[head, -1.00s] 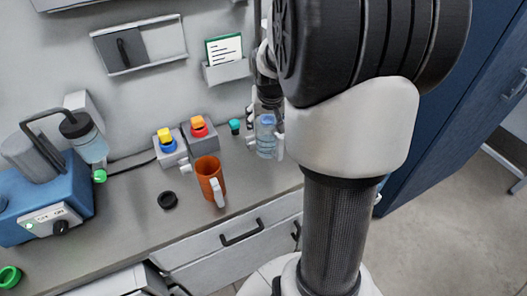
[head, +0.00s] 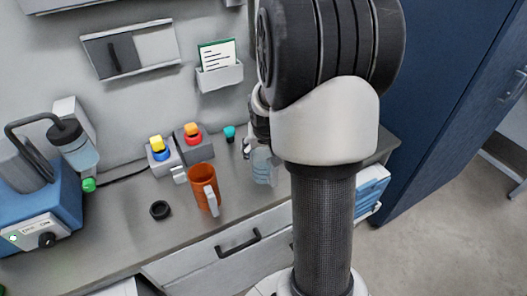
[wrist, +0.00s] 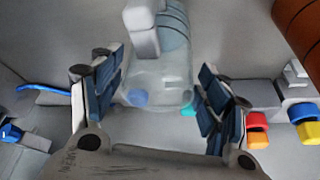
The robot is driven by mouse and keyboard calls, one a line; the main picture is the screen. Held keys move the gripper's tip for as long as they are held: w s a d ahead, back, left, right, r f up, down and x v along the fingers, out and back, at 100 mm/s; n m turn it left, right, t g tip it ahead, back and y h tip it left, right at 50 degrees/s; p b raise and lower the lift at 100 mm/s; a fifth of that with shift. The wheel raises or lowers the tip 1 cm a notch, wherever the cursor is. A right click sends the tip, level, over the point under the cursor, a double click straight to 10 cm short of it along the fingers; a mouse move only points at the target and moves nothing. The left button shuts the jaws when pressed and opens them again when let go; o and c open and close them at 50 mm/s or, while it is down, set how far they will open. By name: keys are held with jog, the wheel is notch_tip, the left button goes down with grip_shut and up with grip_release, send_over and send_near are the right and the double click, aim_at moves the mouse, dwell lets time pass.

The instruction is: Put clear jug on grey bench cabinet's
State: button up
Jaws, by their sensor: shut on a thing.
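The clear jug (head: 262,168) is bluish and see-through, with a pale handle that shows in the wrist view (wrist: 158,80). My gripper (wrist: 160,90) is shut on the jug, one dark-padded finger on each side. In the head view my gripper (head: 260,150) is partly hidden behind my arm. The jug appears over the grey bench cabinet's top (head: 110,225), near its right part; I cannot tell whether its base touches it. The cabinet has drawers with dark handles on its front.
An orange jug (head: 203,187) stands just left of the clear jug. Button boxes (head: 192,143), a teal item (head: 229,132) and a black ring (head: 160,210) are on the bench. A blue machine (head: 40,205) stands at left. A tall blue cabinet (head: 440,100) is at right.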

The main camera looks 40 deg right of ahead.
jog(key=shift+f, duration=0.2)
jog(key=o, duration=1.6)
jog(key=shift+r, duration=0.1)
jog(key=s+a+r+n+p, duration=0.1)
jog(key=s+a+r+p, duration=0.15)
jog(key=a+r, duration=0.4)
jog(key=s+a+r+n+p, duration=0.1)
jog(key=s+a+r, duration=0.2)
jog(key=r, duration=0.6)
jog(key=s+a+r+n+y, duration=0.1)
jog(key=s+a, duration=0.3)
jog(key=a, duration=0.1)
jog(key=s+a+r+n+y, duration=0.1)
jog(key=s+a+r+n, duration=0.1)
jog(key=s+a, duration=0.3)
jog(key=s+a+r+n, duration=0.1)
jog(key=s+a+n, duration=0.1)
jog(key=s+a, duration=0.3)
jog(key=shift+s+a+r+t+y, duration=0.15)
jog(key=shift+a+t+y, duration=0.25)
jog(key=shift+a, duration=0.35)
